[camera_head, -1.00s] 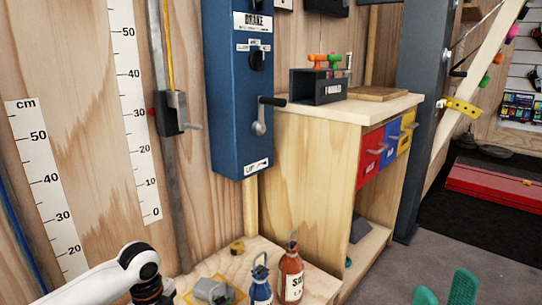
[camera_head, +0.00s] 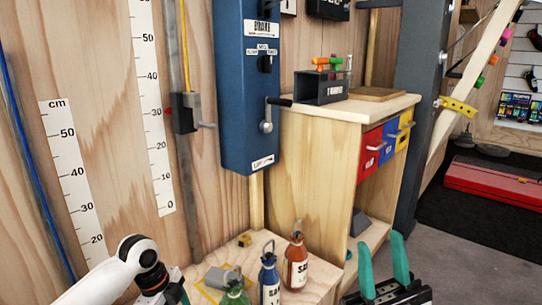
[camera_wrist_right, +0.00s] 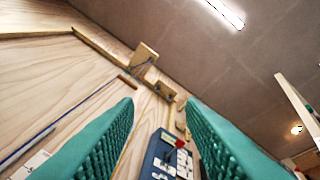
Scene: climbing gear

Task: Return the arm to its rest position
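My right gripper (camera_head: 383,246) shows at the bottom right of the head view, with its two teal fingers pointing up and apart. In the right wrist view the right gripper (camera_wrist_right: 160,108) is also open, with nothing held between its ribbed fingers. My left arm (camera_head: 135,262), white with a black wrist, comes in at the bottom left. A bit of teal at its end (camera_head: 182,297) belongs to my left gripper, but its fingers are mostly cut off by the frame's bottom edge, so its opening is hidden.
Behind stand a blue brake box (camera_head: 245,100) and a wooden cabinet (camera_head: 310,165). Open floor (camera_head: 475,250) lies at the right.

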